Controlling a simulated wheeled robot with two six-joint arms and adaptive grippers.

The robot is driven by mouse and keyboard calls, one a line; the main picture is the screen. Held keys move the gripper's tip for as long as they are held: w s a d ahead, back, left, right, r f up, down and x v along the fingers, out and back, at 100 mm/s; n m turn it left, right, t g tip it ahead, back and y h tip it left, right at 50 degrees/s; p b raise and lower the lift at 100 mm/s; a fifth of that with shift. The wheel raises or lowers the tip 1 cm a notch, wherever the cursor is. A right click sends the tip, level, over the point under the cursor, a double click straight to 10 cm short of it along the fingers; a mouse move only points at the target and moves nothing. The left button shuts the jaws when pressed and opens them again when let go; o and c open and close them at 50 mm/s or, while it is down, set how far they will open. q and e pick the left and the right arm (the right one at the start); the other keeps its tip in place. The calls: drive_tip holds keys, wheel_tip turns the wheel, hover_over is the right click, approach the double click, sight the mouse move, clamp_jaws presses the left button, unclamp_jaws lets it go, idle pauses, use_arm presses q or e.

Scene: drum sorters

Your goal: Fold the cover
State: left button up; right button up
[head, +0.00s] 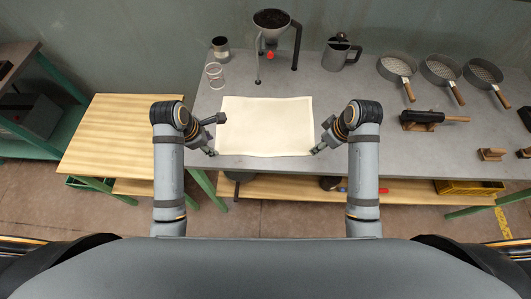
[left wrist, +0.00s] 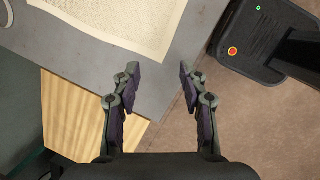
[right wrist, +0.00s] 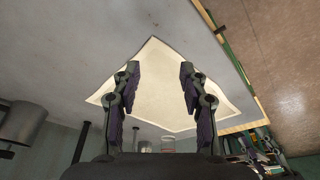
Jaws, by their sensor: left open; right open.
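The cover (head: 265,127) is a cream cloth lying flat and unfolded on the grey table, its near edge close to the table's front edge. It also shows in the left wrist view (left wrist: 135,18) and the right wrist view (right wrist: 155,90). My left gripper (head: 213,152) is open and empty by the cover's near left corner; in its wrist view the jaws (left wrist: 158,75) are over the table edge, apart from the cloth. My right gripper (head: 316,151) is open by the near right corner; in its wrist view the cover shows between and beyond the jaws (right wrist: 158,75). I cannot tell whether it touches the cloth.
The grey table (head: 260,85) holds a hopper on a stand (head: 271,22), a glass (head: 215,76), a tin (head: 221,47), a jug (head: 341,52), several sieves (head: 441,70) and a dark-bodied tool (head: 421,120). A wooden table (head: 115,130) at left is clear.

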sight(223, 151)
use_arm(q)
drive_tip(key=f+n, duration=0.1)
drive_tip(key=f, duration=0.1)
drive_tip(key=w+d+f+n, duration=0.1)
drive_tip(key=f+n, duration=0.1)
drive_tip(key=w+f+n, duration=0.1)
drive_tip(key=f, duration=0.1)
drive_tip(key=shift+d+h, duration=0.3)
drive_tip(key=shift+d, duration=0.05)
use_arm(e)
drive_tip(key=shift+n+y, duration=0.3)
drive_tip(key=shift+n, duration=0.6)
drive_tip(key=x, duration=0.6)
drive_tip(key=shift+w+a, duration=0.3)
drive_tip(key=shift+w, duration=0.15)
use_arm(q)
drive_tip(key=shift+f, duration=0.1)
use_arm(e)
drive_tip(key=shift+f, duration=0.2)
